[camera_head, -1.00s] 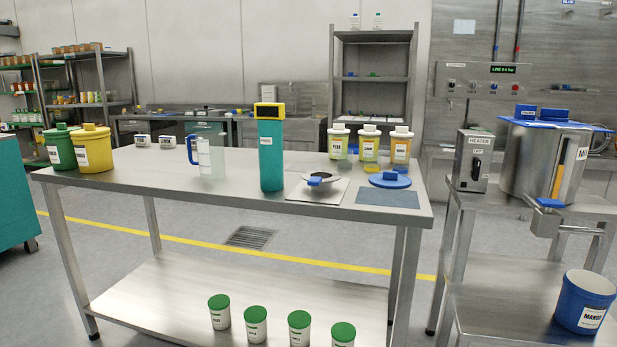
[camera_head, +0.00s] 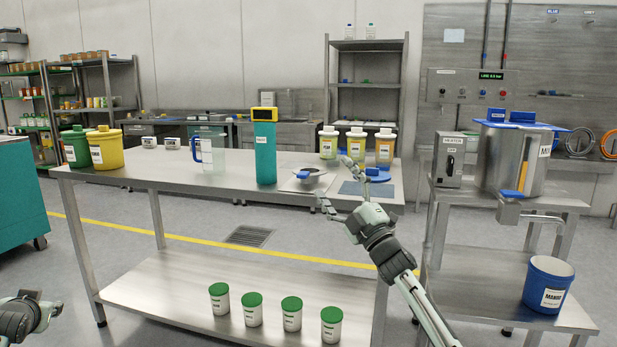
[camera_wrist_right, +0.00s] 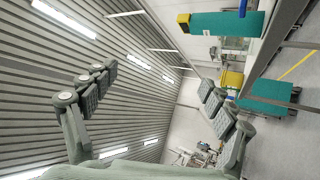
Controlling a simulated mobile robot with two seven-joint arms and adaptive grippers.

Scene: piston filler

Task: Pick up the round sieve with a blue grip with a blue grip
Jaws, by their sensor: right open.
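The round sieve with a blue grip (camera_head: 311,174) lies on a light square mat on the steel table. It is a small metal bowl shape with a blue block on it. My right gripper (camera_head: 337,182) is open and empty in front of the table's right part, to the right of the sieve in the head view and apart from it. In the right wrist view its two fingers are spread wide with nothing between them. My left gripper (camera_head: 40,305) shows only partly at the lower left edge, and its fingers are unclear.
A blue lid (camera_head: 378,174) lies on a dark mat, partly behind my right gripper. A tall teal device (camera_head: 265,150) stands left of the sieve, and a clear jug (camera_head: 212,155) further left. Several bottles (camera_head: 357,146) stand behind. The steel table (camera_head: 220,183) is clear at its front.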

